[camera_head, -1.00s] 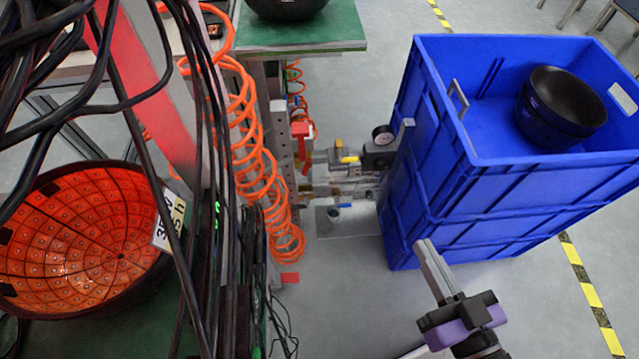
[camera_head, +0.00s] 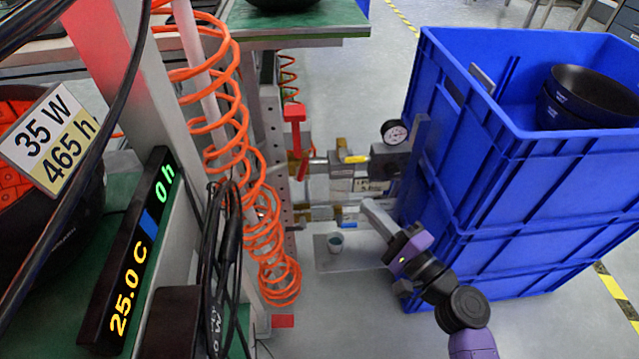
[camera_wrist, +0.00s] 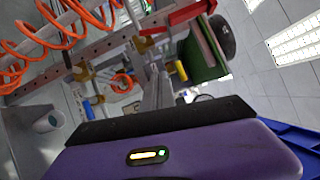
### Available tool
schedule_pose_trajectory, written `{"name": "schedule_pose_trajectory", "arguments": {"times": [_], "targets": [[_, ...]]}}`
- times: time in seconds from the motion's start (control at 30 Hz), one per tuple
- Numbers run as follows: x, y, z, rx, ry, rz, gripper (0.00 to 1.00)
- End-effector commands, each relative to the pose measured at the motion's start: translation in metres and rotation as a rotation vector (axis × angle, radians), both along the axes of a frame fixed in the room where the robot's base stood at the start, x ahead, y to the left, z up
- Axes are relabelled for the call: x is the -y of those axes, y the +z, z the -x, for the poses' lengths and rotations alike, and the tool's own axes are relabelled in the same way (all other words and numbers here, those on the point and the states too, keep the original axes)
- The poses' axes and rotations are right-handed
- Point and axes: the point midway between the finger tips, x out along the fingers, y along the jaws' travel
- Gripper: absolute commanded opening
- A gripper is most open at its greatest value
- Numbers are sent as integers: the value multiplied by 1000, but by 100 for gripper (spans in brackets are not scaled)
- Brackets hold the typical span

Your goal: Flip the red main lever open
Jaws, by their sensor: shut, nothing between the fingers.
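The red main lever (camera_head: 296,125) is on the upper pipe of the valve assembly, beside the perforated grey post, with its wide head up and its narrow arm hanging down. In the wrist view the red lever (camera_wrist: 180,17) shows near the top, tilted, beyond the fingertips. My gripper (camera_head: 368,204) is in front of the blue crates, below and to the right of the lever and apart from it. Its grey fingers are together with nothing between them. In the wrist view my gripper (camera_wrist: 152,72) points up the picture toward the pipework.
A yellow valve handle (camera_head: 355,159) and a pressure gauge (camera_head: 394,132) are right of the lever. A blue handle (camera_wrist: 87,108) is on the lower pipe. Stacked blue crates (camera_head: 530,190) stand close on the right. Orange coiled hoses (camera_head: 262,180) hang left. A small cup (camera_head: 335,243) is below.

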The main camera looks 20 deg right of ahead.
Motion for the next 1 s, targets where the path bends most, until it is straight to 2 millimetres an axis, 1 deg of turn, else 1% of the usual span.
{"name": "schedule_pose_trajectory", "arguments": {"times": [0.13, 0.27, 0.37, 0.7, 0.77, 0.8, 0.9, 1.0], "targets": [[-11, 7, 3, 21, 53, -62, 0], [-15, 8, -7, 19, 59, -62, 0], [-19, 11, -22, 20, 59, -59, 0], [-36, 20, -86, 20, 58, -60, 0], [-39, 22, -95, 20, 57, -58, 0], [-46, 23, -97, 18, 59, -58, 0], [-58, 27, -103, 18, 58, -59, 0], [-65, 29, -107, 18, 56, -59, 0]]}}
